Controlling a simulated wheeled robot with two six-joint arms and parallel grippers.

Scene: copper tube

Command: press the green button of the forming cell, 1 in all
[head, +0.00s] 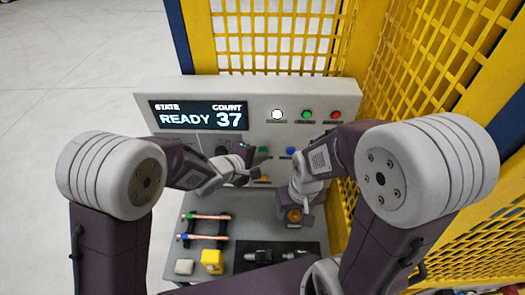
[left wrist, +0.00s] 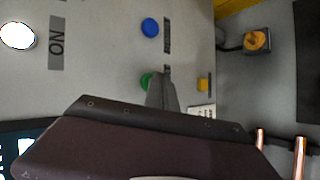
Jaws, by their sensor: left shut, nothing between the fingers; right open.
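The forming cell's grey panel (head: 180,95) stands ahead, its display (head: 200,115) reading READY and COUNT 37. A green button (head: 263,149) is on its lower part, left of a blue button (head: 290,151). My left gripper (head: 248,163) is shut and empty, close to the green button. In the left wrist view the shut fingers (left wrist: 162,90) partly cover the green button (left wrist: 145,80); I cannot tell whether they touch it. The blue button (left wrist: 150,27) is clear of them. My right gripper (head: 294,212) is open, low over the bench; its fingertips are hard to make out.
A white lamp (head: 277,114), a green light (head: 306,115) and a red light (head: 335,115) line the upper panel. A yellow button (left wrist: 203,85) is near the fingers. Copper tubes (head: 208,217) lie on a rack on the bench. Yellow mesh fencing (head: 430,80) closes the right side.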

